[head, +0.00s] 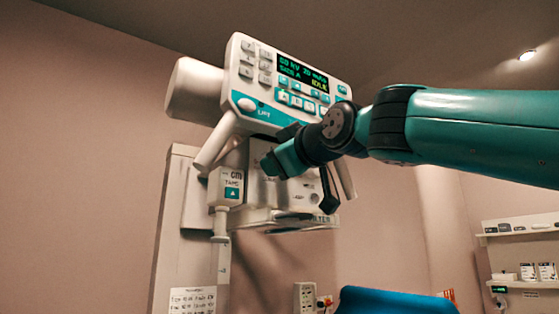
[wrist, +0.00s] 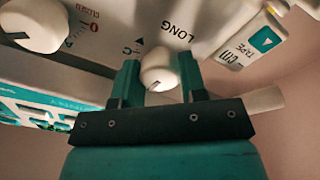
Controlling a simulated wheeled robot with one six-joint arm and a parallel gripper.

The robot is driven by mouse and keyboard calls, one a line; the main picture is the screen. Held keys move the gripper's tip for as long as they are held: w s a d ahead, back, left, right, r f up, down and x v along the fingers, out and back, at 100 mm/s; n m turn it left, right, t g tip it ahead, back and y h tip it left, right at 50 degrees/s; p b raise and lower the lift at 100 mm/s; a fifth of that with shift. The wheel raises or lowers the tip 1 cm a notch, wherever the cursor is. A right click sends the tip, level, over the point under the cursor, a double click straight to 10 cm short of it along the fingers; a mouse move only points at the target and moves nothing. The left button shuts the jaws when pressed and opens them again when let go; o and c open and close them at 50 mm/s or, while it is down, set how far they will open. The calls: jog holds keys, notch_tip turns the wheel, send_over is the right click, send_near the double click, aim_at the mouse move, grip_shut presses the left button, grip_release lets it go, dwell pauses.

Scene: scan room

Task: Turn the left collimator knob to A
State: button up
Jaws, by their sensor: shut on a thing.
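The left collimator knob (wrist: 158,68) is a cream round knob beside the word LONG in the wrist view. A dark pointer line shows on its face, on the side towards my gripper. My gripper (wrist: 160,82) has its teal fingers on both sides of this knob and is shut on it. Small letters, seemingly A and C, are printed near the knob, upside down here. In the head view my gripper (head: 270,165) reaches the front of the collimator (head: 305,195) from the right; the left knob is hidden behind it.
A second cream knob (wrist: 33,25) is at the wrist view's upper left. The control panel (head: 285,80) hangs above my gripper. A tape-measure box (head: 226,186) hangs left of the collimator. Handles flank the collimator. A blue surface (head: 395,301) is below.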

jog(key=o, duration=0.9)
jog(key=b+v, duration=0.6)
jog(key=v, duration=1.1)
jog(key=shift+s+d+f, duration=0.1)
jog(key=shift+s, duration=0.1)
